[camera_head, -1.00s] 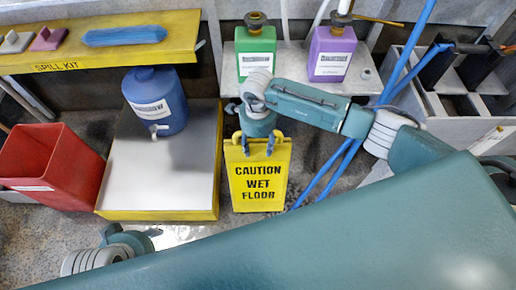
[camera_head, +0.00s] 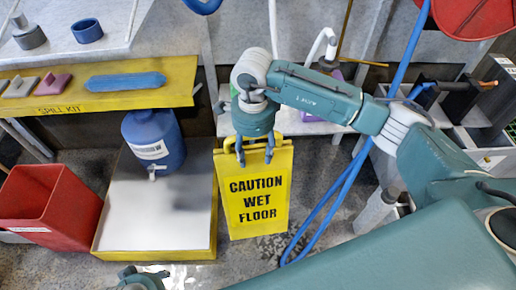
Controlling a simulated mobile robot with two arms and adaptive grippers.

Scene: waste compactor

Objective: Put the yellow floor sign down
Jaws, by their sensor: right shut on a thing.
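The yellow floor sign (camera_head: 256,202) reads "CAUTION WET FLOOR" and hangs upright below my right gripper (camera_head: 255,154). The gripper is shut on the sign's top handle, its fingers pointing down. The sign is just right of the yellow-edged steel platform, and I cannot tell whether its lower edge touches the floor. My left gripper (camera_head: 145,276) is partly in view at the bottom left, with nothing seen in it; most of it is cut off.
A blue container (camera_head: 153,142) stands on the low platform (camera_head: 150,214). A red bin (camera_head: 45,207) is at the left. A yellow spill kit shelf (camera_head: 100,97) runs above. Blue hoses (camera_head: 330,207) hang right of the sign. Wet-looking floor (camera_head: 190,273) lies in front.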

